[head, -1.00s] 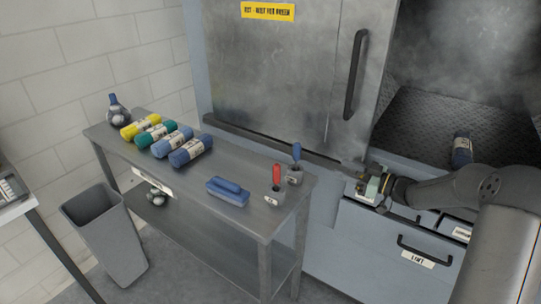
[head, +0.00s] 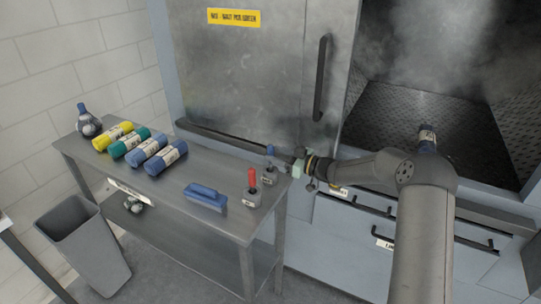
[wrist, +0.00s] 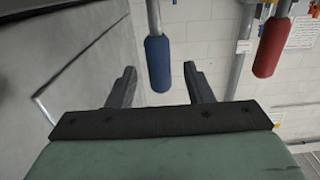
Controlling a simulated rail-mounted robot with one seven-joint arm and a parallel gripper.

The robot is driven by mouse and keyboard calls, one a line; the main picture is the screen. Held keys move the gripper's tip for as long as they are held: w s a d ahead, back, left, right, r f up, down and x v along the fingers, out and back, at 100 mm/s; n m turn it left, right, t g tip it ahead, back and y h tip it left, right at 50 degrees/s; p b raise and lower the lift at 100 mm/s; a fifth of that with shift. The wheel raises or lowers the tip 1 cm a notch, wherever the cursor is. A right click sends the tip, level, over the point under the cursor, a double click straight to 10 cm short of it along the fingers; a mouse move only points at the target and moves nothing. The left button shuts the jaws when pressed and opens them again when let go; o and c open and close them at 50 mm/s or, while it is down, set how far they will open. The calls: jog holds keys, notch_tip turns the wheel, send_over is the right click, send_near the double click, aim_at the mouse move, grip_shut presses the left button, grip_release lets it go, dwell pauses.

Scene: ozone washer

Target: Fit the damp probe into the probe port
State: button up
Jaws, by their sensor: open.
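Two handled probes stand in small labelled holders at the right end of the metal table: one with a blue handle (head: 270,152), one with a red handle (head: 252,179). The labels are too small to read, so I cannot tell which is the damp probe. My gripper (head: 298,165) is open and empty, just right of the blue handle. In the wrist view, the blue handle (wrist: 158,64) shows between the two open fingers (wrist: 162,87), a little beyond their tips. The red handle (wrist: 271,47) is off to the right. I cannot make out the probe port.
The metal table (head: 225,222) also bears a blue brush-like block (head: 205,196), several rolled bundles (head: 145,150) and a blue-topped bottle (head: 88,122). The washer's sliding door (head: 270,70) stands behind; its hazy chamber (head: 400,110) is open at right. A grey bin (head: 85,250) stands left.

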jog(key=shift+x, duration=1.4)
jog(key=shift+d, duration=0.1)
grip_shut()
jog(key=shift+r, duration=0.2)
